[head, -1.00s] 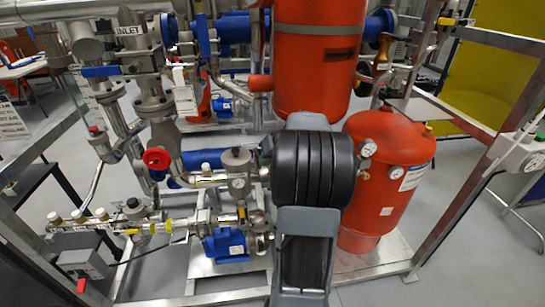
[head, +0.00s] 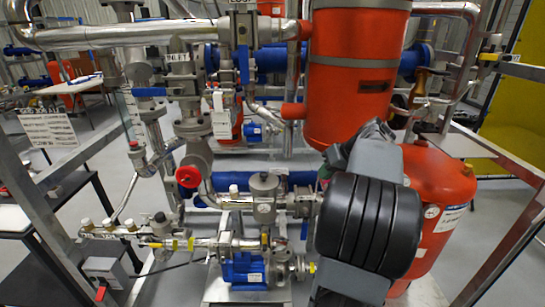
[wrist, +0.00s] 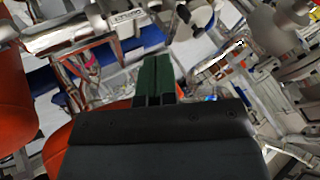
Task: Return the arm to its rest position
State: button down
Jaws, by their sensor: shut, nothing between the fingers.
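My gripper (wrist: 154,78) shows at the middle of the wrist view. Its two dark green fingers lie together, shut, with nothing between them. Pipes and part of an orange-red vessel (wrist: 15,105) show beyond and beside the fingers, and I see no contact with them. In the head view my grey and black arm stands right of centre, in front of the skid. It covers part of the lower orange-red tank (head: 440,190). The gripper's fingertips are hidden in the head view behind the arm.
A large orange-red vessel (head: 350,100) stands behind the arm. Left of the arm are a red valve handwheel (head: 188,177), a blue pump (head: 243,268) and steel pipework. Metal frame posts (head: 45,225) bound the skid. Grey floor shows at the far right.

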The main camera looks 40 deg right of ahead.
jog(key=s+a+f+m+g+h, duration=0.1)
jog(key=s+a+f+m+g, duration=0.25)
jog(key=a+f, duration=0.2)
jog(key=s+a+f+n+h+p, duration=0.1)
jog(key=a+n, duration=0.3)
jog(key=a, duration=0.9)
jog(key=s+a+n+p, duration=0.1)
jog(key=a+n, duration=0.3)
jog(key=a, duration=0.9)
jog(key=shift+s+a+f+h, duration=0.25)
jog(key=shift+s+f+h, duration=0.15)
jog(key=shift+s, duration=0.05)
